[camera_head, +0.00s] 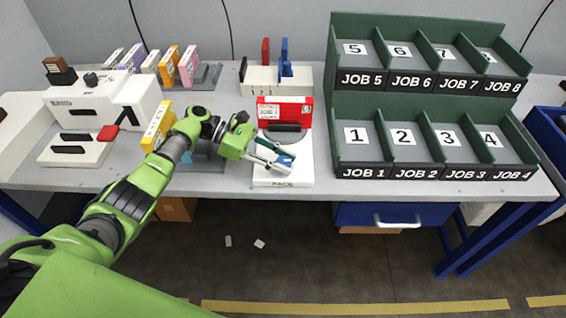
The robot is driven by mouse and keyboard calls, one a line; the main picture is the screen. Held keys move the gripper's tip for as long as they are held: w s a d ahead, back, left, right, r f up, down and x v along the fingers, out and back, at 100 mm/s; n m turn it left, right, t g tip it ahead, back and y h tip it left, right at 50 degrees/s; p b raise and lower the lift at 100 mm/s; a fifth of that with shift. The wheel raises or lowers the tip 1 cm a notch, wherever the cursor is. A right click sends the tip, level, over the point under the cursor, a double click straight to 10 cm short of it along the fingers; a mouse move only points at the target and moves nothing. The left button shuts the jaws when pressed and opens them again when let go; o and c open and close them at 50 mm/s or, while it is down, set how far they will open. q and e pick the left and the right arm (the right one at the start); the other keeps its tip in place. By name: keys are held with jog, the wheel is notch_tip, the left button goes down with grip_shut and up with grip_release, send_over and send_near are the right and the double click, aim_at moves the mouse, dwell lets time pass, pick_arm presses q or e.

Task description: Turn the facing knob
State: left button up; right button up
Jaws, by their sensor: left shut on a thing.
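My left gripper (271,157) reaches in from the left over the low white station (283,183), whose front lettering reads like "FACE". It is shut on a small part at the station's front, which I take to be the facing knob. The fingers hide most of that part, so I cannot tell how far it is turned. A red box (285,107) with a white label stands upright at the back of this station, just behind the gripper. My right gripper is not in view.
A green rack (433,97) with numbered job bays stands at the right. A white machine (90,105) with a black knob and a red-tipped lever is at the left. Coloured boxes (189,66) and a white stand (262,80) are behind. A yellow box (158,128) is beside my arm.

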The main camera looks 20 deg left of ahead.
pick_arm(q)
jog(key=o, duration=1.1)
jog(key=shift+d, duration=0.1)
jog(key=v, duration=1.2)
